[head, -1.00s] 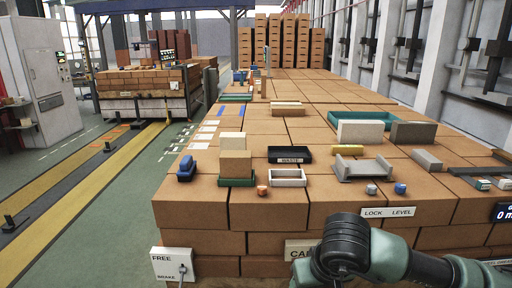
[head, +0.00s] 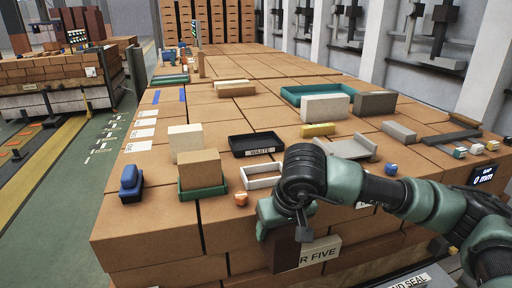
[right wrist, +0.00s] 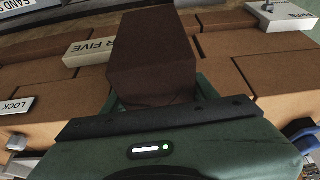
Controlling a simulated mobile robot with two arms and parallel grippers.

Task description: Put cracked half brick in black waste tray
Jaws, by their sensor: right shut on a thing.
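The black waste tray (head: 255,142), labelled WASTE, lies on the brick-topped surface and looks empty. My right gripper (right wrist: 160,96) is shut on a dark brown brick (right wrist: 152,60). The dark brick also shows in the head view (head: 283,251), hanging below the gripper in front of the stack's front face, lower and nearer than the tray. I see no crack on its visible faces, and its gripped end is hidden. My left gripper is not in view.
A white frame (head: 262,181) lies just in front of the tray. A tan block (head: 199,168) stands on a green tray (head: 203,192) to the left, with a cream block (head: 186,142) behind. A yellow bar (head: 317,130) and grey channel (head: 350,148) lie right.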

